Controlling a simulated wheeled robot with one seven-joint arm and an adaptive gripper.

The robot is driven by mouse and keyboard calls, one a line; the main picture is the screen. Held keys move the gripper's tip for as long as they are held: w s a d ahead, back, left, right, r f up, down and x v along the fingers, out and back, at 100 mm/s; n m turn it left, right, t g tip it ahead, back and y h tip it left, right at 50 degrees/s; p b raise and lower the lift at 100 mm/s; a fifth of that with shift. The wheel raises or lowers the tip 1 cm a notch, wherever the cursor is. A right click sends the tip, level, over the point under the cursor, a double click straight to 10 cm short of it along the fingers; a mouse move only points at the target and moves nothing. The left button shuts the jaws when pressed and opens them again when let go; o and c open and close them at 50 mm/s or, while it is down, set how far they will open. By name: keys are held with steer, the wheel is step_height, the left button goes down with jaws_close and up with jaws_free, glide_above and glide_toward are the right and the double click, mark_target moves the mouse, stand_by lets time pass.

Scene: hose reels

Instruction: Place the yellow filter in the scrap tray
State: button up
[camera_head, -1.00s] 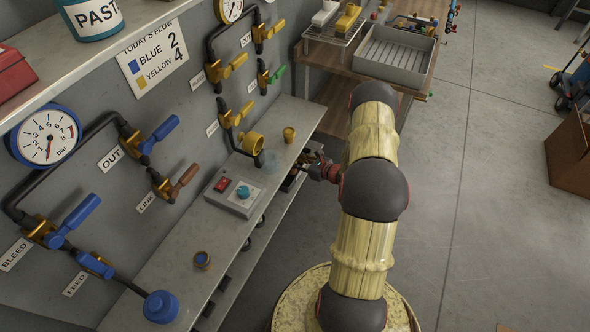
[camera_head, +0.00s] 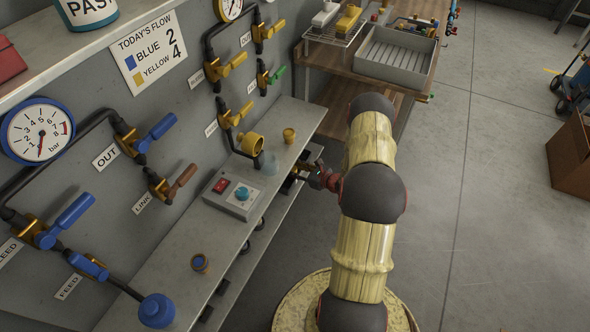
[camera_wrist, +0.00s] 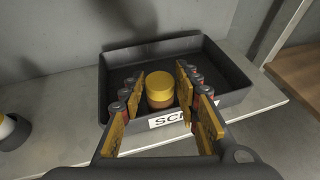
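The yellow filter (camera_wrist: 160,88) is a short cylinder with a bright yellow cap, upright inside the scrap tray (camera_wrist: 212,45) in the wrist view. The tray is black and shallow, with a partly hidden white "SC…" label on its near wall. My gripper (camera_wrist: 162,75) points down over the tray, its orange fingers on either side of the filter. Narrow gaps show between fingers and filter, so it looks open. In the head view my gripper (camera_head: 300,178) is at the bench's front edge, mostly hidden; I cannot make out the filter there.
Pipes with valves line the wall on the left. A wooden bench holds a grey tray (camera_head: 428,73).

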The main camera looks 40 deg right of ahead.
steer(key=shift+o, duration=1.3)
steer(key=shift+r, duration=0.1)
steer(key=shift+s+r, duration=0.15)
steer(key=p+v, duration=0.4)
steer(key=v, duration=0.7)
steer(key=shift+s, duration=0.35)
steer(key=shift+d+r, duration=0.1)
